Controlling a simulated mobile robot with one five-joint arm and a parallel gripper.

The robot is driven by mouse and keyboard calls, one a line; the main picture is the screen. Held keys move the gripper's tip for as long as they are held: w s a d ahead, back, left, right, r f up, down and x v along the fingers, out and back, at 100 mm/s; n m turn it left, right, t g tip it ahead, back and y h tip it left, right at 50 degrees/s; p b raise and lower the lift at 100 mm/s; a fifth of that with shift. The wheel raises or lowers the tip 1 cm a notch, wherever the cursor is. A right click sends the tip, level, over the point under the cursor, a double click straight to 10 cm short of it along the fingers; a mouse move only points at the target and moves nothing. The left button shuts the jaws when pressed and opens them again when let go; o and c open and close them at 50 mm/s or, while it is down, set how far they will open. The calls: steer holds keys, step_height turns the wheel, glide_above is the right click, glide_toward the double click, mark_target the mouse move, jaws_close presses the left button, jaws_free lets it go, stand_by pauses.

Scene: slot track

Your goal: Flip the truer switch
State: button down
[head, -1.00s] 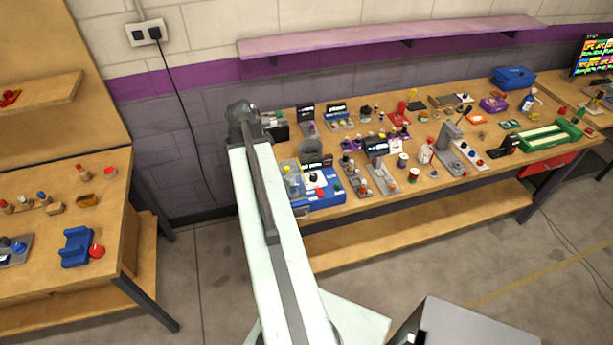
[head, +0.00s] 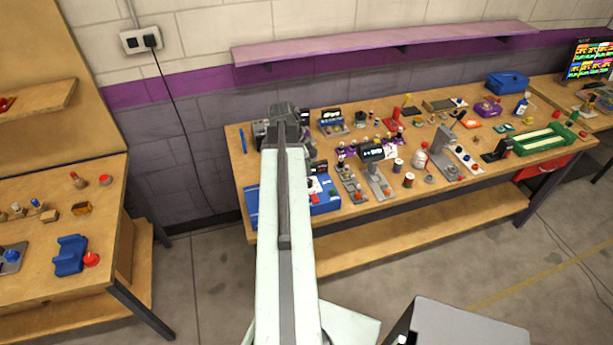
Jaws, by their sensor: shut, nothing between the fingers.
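My gripper (head: 284,114) is at the far end of my arm, over the left part of the long workbench (head: 430,208). It is shut and empty; its fingertips are hard to make out from behind. No label marks the truer or its switch, so I cannot tell which device it is. Candidates are a grey device with a dark display (head: 371,153), a smaller display unit (head: 333,122), and a blue unit (head: 326,205) with a red part on it. My arm covers part of the blue unit and whatever stands just behind it.
Small bottles, jars and tools crowd the bench to the right, with a green track piece (head: 545,140) near the right end. A purple shelf (head: 390,45) hangs on the wall. Another table (head: 60,235) stands at left, with floor between.

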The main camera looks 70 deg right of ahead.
mark_target(316, 198)
steer(key=b+x, duration=0.3)
steer(key=x, duration=0.1)
steer(key=b+x, duration=0.3)
steer(key=b, duration=0.1)
steer(key=w+b+x, duration=0.1)
steer(key=b+x, duration=0.2)
steer(key=x, duration=0.1)
steer(key=shift+s+a+f, duration=0.1)
steer(key=shift+a+f, duration=0.25)
steer(key=shift+f, duration=0.15)
steer(key=shift+f+b, duration=0.15)
steer(key=shift+b, duration=0.15)
steer(key=shift+s+a+r, duration=0.25)
steer(key=shift+s+a, duration=0.2)
steer(key=shift+a, duration=0.15)
steer(key=shift+p, duration=0.3)
